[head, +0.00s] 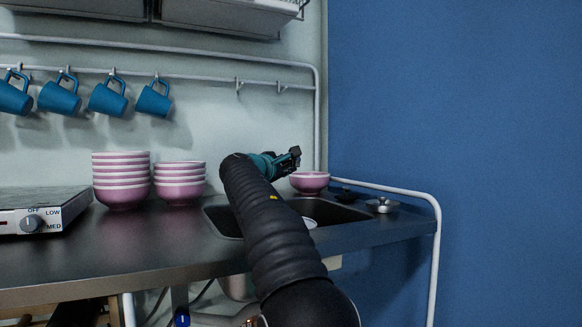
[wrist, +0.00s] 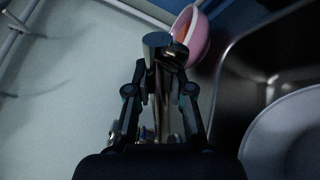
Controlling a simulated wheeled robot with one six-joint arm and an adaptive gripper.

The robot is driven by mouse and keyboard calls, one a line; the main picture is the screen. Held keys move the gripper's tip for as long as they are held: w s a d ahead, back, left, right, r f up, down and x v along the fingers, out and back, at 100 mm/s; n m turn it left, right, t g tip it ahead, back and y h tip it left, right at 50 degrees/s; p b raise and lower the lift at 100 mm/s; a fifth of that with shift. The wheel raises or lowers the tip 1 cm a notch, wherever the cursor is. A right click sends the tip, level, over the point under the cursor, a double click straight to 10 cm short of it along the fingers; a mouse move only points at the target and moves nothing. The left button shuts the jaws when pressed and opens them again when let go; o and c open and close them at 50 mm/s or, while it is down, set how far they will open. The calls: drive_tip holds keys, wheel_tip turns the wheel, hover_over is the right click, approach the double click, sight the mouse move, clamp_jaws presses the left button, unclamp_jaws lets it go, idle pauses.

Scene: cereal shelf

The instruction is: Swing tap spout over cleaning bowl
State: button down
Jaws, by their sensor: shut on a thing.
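My gripper (head: 290,160) is over the back of the sink in the head view, its far side turned away. In the wrist view my gripper (wrist: 165,82) has its two fingers on either side of the shiny metal tap spout (wrist: 158,43) and is shut on it. The spout's rounded end shows beyond the fingertips. A pale round bowl or plate (wrist: 292,140) sits in the sink at the lower right, apart from the spout; only a sliver of it (head: 309,223) shows in the head view. The tap is hidden there.
A pink bowl (head: 310,182) stands at the sink's back edge, close to the spout end in the wrist view (wrist: 196,38). Stacked pink bowls (head: 121,180) and a hotplate (head: 40,212) are left. Blue mugs (head: 107,97) hang above. A white rail (head: 434,230) bounds the right.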

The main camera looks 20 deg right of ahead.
drive_tip(key=shift+s+a+m+g+h+p, duration=0.3)
drive_tip(key=shift+a+m+g, duration=0.1)
drive_tip(key=shift+a+g, duration=0.1)
drive_tip(key=shift+s+a+m+g+h+p, duration=0.15)
drive_tip(key=shift+a+m+g+h+p, duration=0.15)
drive_tip(key=shift+a+m+g, duration=0.15)
drive_tip(key=c, duration=1)
unclamp_jaws()
drive_tip(key=shift+a, duration=0.1)
drive_tip(key=v, duration=1.2)
drive_tip(key=shift+f, duration=0.1)
